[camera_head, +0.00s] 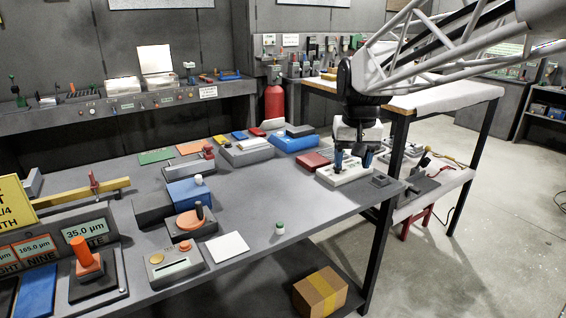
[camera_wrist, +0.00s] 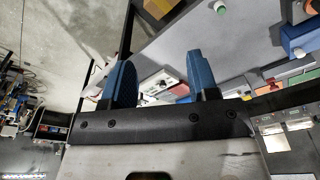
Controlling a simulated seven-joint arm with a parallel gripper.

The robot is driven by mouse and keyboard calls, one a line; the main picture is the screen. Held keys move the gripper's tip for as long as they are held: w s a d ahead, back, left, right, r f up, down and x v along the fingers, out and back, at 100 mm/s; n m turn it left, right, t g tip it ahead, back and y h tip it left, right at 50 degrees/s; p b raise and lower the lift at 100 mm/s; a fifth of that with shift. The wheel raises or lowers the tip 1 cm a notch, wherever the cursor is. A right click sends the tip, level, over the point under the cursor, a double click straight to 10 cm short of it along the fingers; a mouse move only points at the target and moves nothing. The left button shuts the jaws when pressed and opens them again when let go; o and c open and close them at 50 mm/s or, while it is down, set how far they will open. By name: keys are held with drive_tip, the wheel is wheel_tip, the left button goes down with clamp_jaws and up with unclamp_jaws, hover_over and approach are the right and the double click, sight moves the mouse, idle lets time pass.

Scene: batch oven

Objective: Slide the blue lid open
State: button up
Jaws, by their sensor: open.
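The blue lid (camera_head: 186,192) is a flat-topped blue block with a white knob (camera_head: 198,180), beside a dark grey box part (camera_head: 152,208) left of the middle of the bench. In the wrist view the blue lid (camera_wrist: 302,36) shows at the upper right, cut by the edge, with its white knob. My gripper (camera_head: 352,160) is far to the right of the lid, above a white switch panel (camera_head: 344,175) near the bench's right end. Its blue fingers are apart with nothing held between them in the wrist view (camera_wrist: 160,80). Inside the box is hidden.
An orange round part with a dark handle (camera_head: 190,219) stands just in front of the lid. A green-capped white knob (camera_head: 280,228) is near the front edge. Blue and red blocks (camera_head: 294,140) line the back. The bench (camera_head: 262,190) is clear between lid and gripper.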

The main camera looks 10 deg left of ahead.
drive_tip(key=w+a, duration=0.9)
drive_tip(key=a, duration=0.3)
drive_tip(key=n+g, duration=0.2)
drive_tip(key=n, duration=0.2)
hover_over(198, 176)
drive_tip(key=f, duration=1.5)
drive_tip(key=shift+w+d, duration=0.2)
drive_tip(key=shift+d, duration=0.1)
drive_tip(key=shift+a+f, duration=0.2)
drive_tip(key=shift+a, duration=0.2)
drive_tip(key=shift+f, duration=0.1)
drive_tip(key=shift+f, duration=3.85)
